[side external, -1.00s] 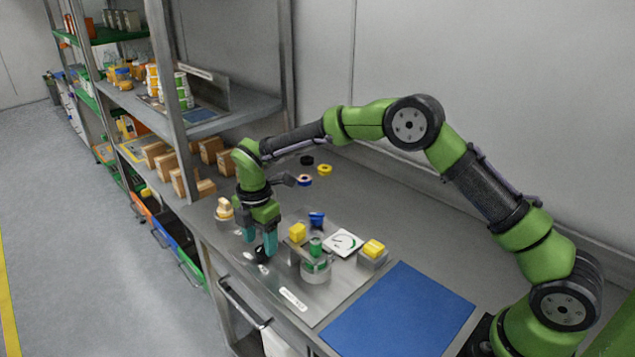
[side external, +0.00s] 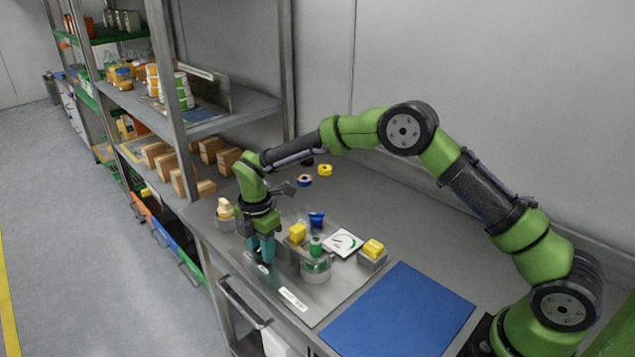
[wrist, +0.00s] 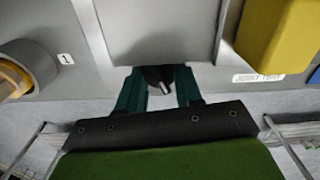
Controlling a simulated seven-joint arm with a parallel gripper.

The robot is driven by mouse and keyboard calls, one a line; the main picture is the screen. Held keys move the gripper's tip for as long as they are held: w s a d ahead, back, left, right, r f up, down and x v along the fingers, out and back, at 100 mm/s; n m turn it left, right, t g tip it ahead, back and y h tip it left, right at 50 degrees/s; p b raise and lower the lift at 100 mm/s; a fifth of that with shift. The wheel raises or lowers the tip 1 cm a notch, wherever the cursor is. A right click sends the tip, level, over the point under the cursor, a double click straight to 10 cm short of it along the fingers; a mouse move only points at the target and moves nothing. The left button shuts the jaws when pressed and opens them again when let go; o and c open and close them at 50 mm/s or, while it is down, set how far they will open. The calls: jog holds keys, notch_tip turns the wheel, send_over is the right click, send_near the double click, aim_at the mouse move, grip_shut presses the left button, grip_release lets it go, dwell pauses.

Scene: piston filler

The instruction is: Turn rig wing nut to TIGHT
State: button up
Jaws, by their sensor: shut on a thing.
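The wing nut (wrist: 157,78) is a black knob with a pale mark on it, low on the steel rig plate (side external: 325,301). In the wrist view it sits between the two teal fingers of my gripper (wrist: 160,90). My gripper (side external: 262,252) points down at the front left of the plate in the side view and is shut on the wing nut. There the fingers hide most of the nut. I cannot read any TIGHT mark or the nut's exact angle.
Right of my gripper stand a yellow block (side external: 298,232), a green-topped clear cylinder (side external: 316,262) and a white dial (side external: 343,242). A second yellow block (side external: 374,249) and a blue mat (side external: 402,312) lie farther right. A beige-topped round part (side external: 225,210) is behind left.

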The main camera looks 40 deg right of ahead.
jog(key=shift+m, duration=2.8)
jog(key=o, duration=1)
jog(key=shift+o, duration=0.2)
